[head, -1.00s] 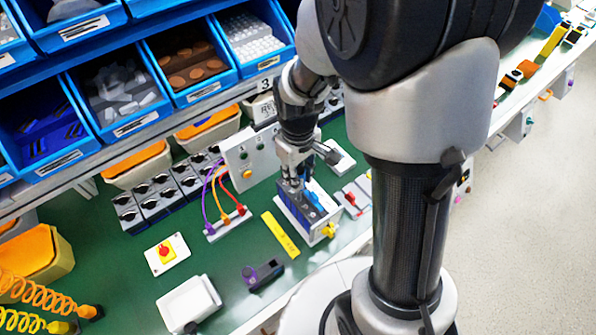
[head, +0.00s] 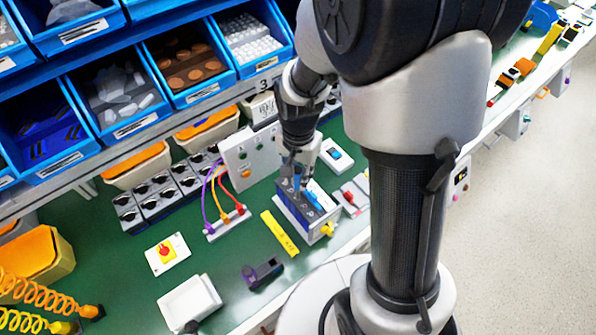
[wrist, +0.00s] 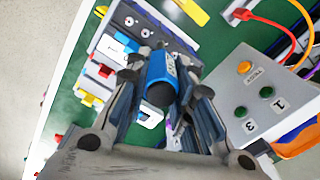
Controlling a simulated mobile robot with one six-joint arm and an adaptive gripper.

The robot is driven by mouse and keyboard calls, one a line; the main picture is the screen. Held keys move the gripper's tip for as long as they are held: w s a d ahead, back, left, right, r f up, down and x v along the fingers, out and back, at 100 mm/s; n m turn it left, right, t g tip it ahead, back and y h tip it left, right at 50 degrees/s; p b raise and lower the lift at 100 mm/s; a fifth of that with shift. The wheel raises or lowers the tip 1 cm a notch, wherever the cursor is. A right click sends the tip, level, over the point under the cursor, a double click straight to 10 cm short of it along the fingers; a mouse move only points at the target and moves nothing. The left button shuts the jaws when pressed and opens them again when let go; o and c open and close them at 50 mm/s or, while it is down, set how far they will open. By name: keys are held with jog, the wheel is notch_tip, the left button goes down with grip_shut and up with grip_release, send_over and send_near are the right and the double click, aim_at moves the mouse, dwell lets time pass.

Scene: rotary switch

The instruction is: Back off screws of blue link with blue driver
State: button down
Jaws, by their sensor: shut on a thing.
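My gripper (head: 297,168) is above the grey-blue terminal block (head: 292,222) near the table's front edge. It is shut on the blue driver (wrist: 160,80), whose rounded handle end faces the wrist camera between the fingers. The driver's tip is hidden behind its handle and the fingers, so contact with a screw cannot be told. The blue link (head: 312,200) lies across the block's top. In the wrist view the blue link (wrist: 121,38) shows left of the driver, beside round screw heads on the block.
A yellow strip (head: 279,233) lies left of the block. An upright grey panel with buttons (head: 248,155) and a stand with coloured cables (head: 226,228) are close on the left. Small switch modules (head: 350,195) stand to the right.

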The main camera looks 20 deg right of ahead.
jog(key=m, duration=0.4)
jog(key=shift+s, duration=0.1)
jog(key=m, duration=0.9)
jog(key=shift+s, duration=0.15)
jog(key=m, duration=0.3)
jog(key=shift+p, duration=0.3)
jog(key=shift+f, duration=0.15)
jog(key=shift+f+b, duration=0.25)
jog(key=shift+b, duration=0.05)
jog(key=n, duration=0.4)
jog(key=shift+r, duration=0.1)
